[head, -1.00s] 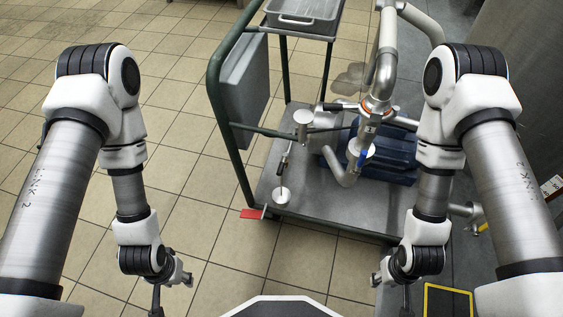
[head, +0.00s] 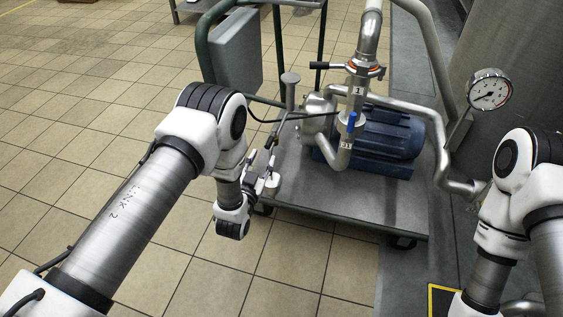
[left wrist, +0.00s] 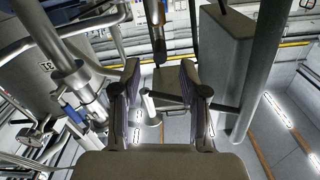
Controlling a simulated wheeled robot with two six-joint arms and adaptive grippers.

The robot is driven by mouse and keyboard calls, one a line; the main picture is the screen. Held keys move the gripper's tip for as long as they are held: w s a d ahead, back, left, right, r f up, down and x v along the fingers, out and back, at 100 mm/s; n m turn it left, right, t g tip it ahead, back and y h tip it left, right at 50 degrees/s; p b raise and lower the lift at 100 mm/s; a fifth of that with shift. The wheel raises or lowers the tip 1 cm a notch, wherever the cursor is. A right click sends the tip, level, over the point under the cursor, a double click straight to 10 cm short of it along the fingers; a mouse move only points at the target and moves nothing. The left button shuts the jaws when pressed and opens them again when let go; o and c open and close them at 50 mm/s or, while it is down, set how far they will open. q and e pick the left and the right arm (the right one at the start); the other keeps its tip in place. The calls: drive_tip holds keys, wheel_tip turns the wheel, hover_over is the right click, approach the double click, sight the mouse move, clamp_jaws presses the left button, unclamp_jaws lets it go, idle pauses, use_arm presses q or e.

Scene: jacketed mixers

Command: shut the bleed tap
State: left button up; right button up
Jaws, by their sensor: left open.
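A small tap with a blue handle (head: 351,122) sits on the upright steel pipe of the pump cart, and I take it for the bleed tap. Its handle looks roughly upright along the pipe. In the left wrist view a blue handle (left wrist: 73,113) shows left of the fingers. My left gripper (head: 263,165) is at the cart's near left corner, left of and nearer than the tap, apart from it. Its two fingers (left wrist: 160,92) are spread and hold nothing. My right gripper is out of the frame; only its arm shows at lower right.
A black-handled valve (head: 345,67) is higher on the pipe. A blue motor (head: 385,140) stands on the grey cart (head: 335,205). A pressure gauge (head: 489,90) is at right. Tiled floor is clear at left.

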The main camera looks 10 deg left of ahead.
sight(271, 140)
use_arm(q)
drive_tip(key=w+b, duration=0.1)
drive_tip(key=w, duration=0.2)
drive_tip(key=w+b, duration=0.1)
drive_tip(key=w, duration=0.2)
drive_tip(key=shift+w+d+r, duration=0.1)
drive_tip(key=shift+w+d, duration=0.1)
drive_tip(key=shift+w, duration=0.2)
drive_tip(key=shift+w+r, duration=0.1)
drive_tip(key=shift+w, duration=0.25)
clamp_jaws()
